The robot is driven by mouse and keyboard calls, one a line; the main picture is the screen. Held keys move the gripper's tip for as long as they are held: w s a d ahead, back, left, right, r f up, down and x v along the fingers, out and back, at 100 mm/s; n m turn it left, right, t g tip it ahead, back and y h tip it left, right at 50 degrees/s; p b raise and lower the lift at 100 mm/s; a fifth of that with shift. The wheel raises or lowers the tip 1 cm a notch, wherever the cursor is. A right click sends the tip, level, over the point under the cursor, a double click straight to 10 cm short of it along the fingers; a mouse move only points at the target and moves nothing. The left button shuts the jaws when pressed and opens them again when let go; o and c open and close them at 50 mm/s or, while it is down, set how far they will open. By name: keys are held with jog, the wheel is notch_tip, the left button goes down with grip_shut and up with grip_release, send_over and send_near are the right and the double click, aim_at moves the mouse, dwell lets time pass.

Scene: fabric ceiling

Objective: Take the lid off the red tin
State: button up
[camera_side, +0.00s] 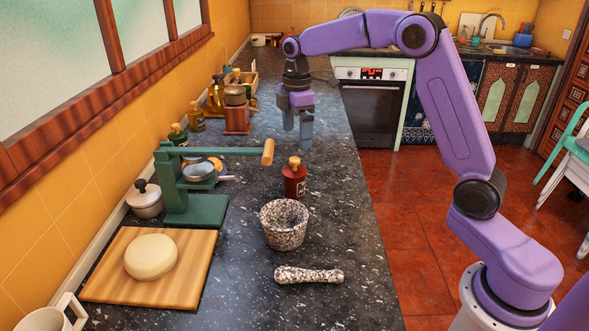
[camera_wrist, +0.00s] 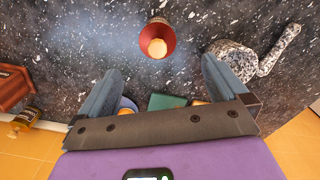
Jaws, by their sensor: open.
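My gripper (camera_side: 298,130) is open and empty. It hangs above the counter, farther from the side camera than the tin and apart from it. In the wrist view the lid lies ahead of the gap between my fingers (camera_wrist: 162,68), not between them.
A green press (camera_side: 185,205) with a wooden-ended lever (camera_side: 268,152) stands left of the tin. A speckled mortar (camera_side: 270,237) and pestle (camera_side: 308,275) are in front. A wooden grinder (camera_side: 236,120) stands left of my gripper. The counter's right strip is mostly clear.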

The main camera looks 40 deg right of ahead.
aim_at(295, 159)
notch_tip(295, 159, down, 5)
jog(key=shift+r, duration=0.1)
jog(key=shift+w+f, duration=0.15)
jog(key=shift+f, duration=1.2)
jog(key=shift+w+f, duration=0.15)
jog(key=shift+f, duration=1.2)
jog(key=c, duration=1.1)
